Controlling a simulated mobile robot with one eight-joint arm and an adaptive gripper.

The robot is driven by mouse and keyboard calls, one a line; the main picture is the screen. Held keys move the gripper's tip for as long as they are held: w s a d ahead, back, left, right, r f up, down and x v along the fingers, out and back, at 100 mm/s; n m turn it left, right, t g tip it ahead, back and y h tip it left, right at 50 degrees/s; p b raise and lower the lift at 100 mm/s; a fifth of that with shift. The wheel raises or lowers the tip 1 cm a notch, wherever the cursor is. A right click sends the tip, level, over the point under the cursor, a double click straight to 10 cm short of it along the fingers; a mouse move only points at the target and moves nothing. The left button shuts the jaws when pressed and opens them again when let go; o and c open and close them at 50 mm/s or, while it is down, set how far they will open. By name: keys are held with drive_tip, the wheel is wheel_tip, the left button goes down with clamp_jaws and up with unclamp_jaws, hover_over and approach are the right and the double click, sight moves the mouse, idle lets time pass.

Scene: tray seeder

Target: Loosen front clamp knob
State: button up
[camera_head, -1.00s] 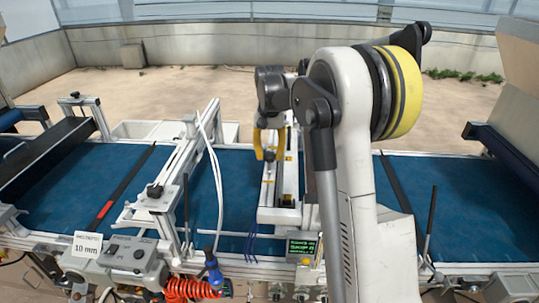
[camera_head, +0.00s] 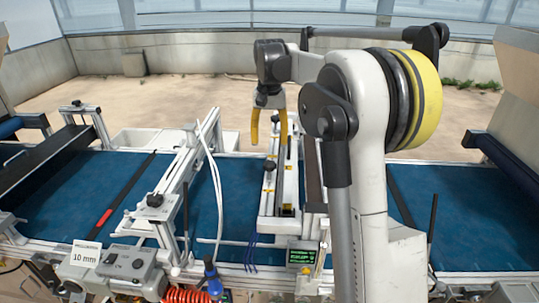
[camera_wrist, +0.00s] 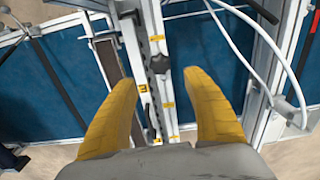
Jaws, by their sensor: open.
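My gripper (camera_head: 269,138) is open and empty, with yellow fingers pointing down above the pale rail assembly (camera_head: 267,205) in the middle of the blue belt. In the wrist view the fingers of my gripper (camera_wrist: 150,72) stand wide apart on either side of the rail. A dark lobed knob (camera_wrist: 160,63) on the rail shows between the fingertips, with no visible contact. Another black knob (camera_head: 155,200) sits on the front end of the left gantry. I cannot tell for sure which knob is the front clamp knob. My arm hides part of the belt at right.
White cables (camera_head: 215,170) hang beside the left gantry (camera_head: 185,165) and show close to the right finger in the wrist view (camera_wrist: 262,35). A control box (camera_head: 132,262) and a small display (camera_head: 300,255) line the front edge. Open blue belt (camera_head: 65,205) lies left.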

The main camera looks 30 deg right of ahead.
wheel_tip(320, 180, up, 3)
drive_tip(key=shift+f, duration=0.1)
idle(0.5)
drive_tip(key=s+a+n+t+b, duration=0.2)
drive_tip(key=s+a+b, duration=0.2)
drive_tip(key=s+a, duration=0.4)
drive_tip(key=s+a+f+n+t+b, duration=0.2)
drive_tip(key=s+a+f, duration=0.3)
drive_tip(key=s+f, duration=0.3)
drive_tip(key=s+a+f+n+t+b, duration=0.2)
drive_tip(key=s+a+f, duration=0.3)
drive_tip(key=s+f, duration=0.3)
drive_tip(key=s+t+b, duration=0.1)
drive_tip(key=s, duration=0.2)
drive_tip(key=shift+f+n, duration=0.3)
drive_tip(key=shift+s+a, duration=0.1)
